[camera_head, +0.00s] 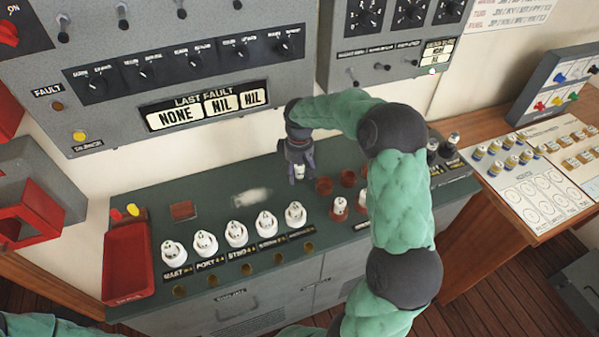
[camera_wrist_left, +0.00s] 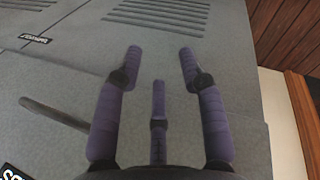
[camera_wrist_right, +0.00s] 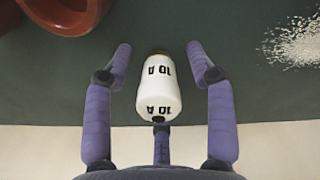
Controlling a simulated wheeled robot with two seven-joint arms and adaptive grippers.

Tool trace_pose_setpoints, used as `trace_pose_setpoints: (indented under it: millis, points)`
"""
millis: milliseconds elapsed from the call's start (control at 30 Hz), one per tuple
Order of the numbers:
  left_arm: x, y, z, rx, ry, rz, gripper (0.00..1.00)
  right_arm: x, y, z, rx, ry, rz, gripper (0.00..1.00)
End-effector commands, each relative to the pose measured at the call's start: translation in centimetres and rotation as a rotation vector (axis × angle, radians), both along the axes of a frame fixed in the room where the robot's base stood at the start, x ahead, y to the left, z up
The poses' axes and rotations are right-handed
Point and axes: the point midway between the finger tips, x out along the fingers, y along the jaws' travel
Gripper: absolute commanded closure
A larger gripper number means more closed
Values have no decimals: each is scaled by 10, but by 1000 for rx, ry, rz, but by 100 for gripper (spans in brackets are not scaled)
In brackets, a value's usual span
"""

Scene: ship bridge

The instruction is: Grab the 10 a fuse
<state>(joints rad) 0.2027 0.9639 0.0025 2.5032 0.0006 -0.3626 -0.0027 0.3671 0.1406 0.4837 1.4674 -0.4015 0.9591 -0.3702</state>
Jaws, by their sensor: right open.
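The 10 A fuse (camera_wrist_right: 158,88) is a white cylinder with black "10 A" lettering. In the right wrist view it lies between the spread purple fingers of my right gripper (camera_wrist_right: 160,62), with a gap at each side. In the head view my right gripper (camera_head: 299,176) points down over the back of the green counter, and the white fuse (camera_head: 299,171) shows at its fingers. My left gripper (camera_wrist_left: 160,65) is open and empty in front of a grey cabinet face in the left wrist view.
The counter (camera_head: 200,195) holds a row of white fuse holders (camera_head: 236,233), a red tray (camera_head: 128,262) and reddish-brown round sockets (camera_head: 324,186). White granules (camera_wrist_right: 292,42) lie beside the fuse. A wooden side table (camera_head: 480,170) carries small fuses on a card.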

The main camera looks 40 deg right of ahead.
Motion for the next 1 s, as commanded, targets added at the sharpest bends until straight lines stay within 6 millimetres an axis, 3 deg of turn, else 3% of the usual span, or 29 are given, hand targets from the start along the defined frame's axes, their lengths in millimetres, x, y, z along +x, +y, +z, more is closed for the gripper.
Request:
trace_pose_setpoints:
  millis: [100, 167, 300, 333, 733, 1000]
  points:
    - [0, 0, 1, 0, 0, 0, 60, 0, 0, 1, 0, 0, 0, 44]
    - [0, 0, 1, 0, 0, 0, 60, 0, 0, 1, 0, 0, 0, 58]
    - [0, 0, 1, 0, 0, 0, 60, 0, 0, 1, 0, 0, 0, 97]
    - [0, 0, 1, 0, 0, 0, 60, 0, 0, 1, 0, 0, 0, 100]
    - [0, 0, 2, 0, 0, 0, 60, 0, 0, 4, 0, -1, 0, 100]
    - [0, 0, 9, 0, 0, 0, 60, 1, 0, 32, -1, -2, 0, 100]
